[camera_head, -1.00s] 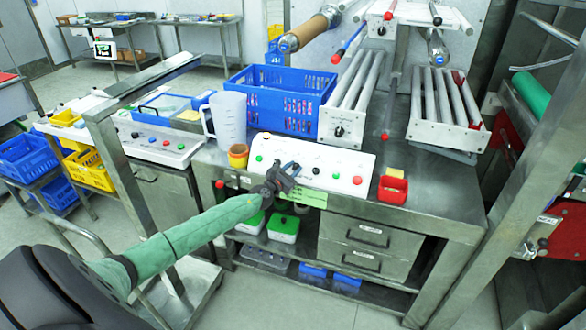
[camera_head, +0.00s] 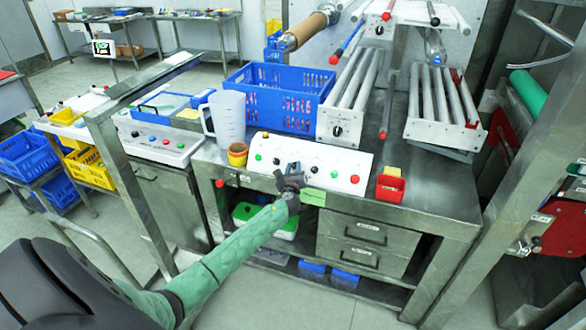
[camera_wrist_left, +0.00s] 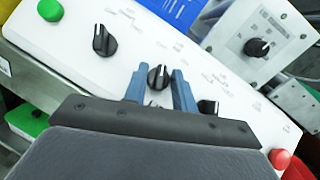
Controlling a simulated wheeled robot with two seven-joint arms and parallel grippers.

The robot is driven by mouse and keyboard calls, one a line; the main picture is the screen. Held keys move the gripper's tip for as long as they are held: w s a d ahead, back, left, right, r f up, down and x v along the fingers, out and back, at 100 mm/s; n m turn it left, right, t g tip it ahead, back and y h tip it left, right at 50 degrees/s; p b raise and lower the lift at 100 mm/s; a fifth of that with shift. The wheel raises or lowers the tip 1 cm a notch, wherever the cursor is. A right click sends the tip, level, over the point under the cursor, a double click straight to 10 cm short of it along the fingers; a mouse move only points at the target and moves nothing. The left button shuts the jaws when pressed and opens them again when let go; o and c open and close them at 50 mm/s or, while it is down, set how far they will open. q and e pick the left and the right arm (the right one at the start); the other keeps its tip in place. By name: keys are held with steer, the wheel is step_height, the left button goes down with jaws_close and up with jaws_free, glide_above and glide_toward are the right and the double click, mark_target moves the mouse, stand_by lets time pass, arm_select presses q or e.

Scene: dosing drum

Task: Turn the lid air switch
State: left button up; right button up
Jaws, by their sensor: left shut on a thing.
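The white control panel (camera_head: 300,150) stands at the front of the steel bench. In the left wrist view, a black rotary switch (camera_wrist_left: 158,77) with a white pointer mark sits between the two blue-grey fingers of my left gripper (camera_wrist_left: 160,88). The gripper is shut on this switch; its pointer is roughly upward in that view. Another black knob (camera_wrist_left: 104,40) is to its left, and a third (camera_wrist_left: 208,107) is partly hidden behind the right finger. The labels are too small to read. In the head view my left gripper (camera_head: 291,170) is at the panel's front face. My right gripper is not in view.
A green button (camera_wrist_left: 50,10) and a red button (camera_wrist_left: 280,158) flank the knobs. A clear jug (camera_head: 228,117), a blue crate (camera_head: 270,75) and a red container (camera_head: 390,187) stand on the bench near the panel. Steel posts stand on both sides.

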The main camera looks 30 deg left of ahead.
arm_select(q)
steer(key=shift+n+g+y, duration=0.4)
steer(key=shift+n+g, duration=0.1)
steer(key=shift+n, duration=0.7)
steer(key=o, duration=0.6)
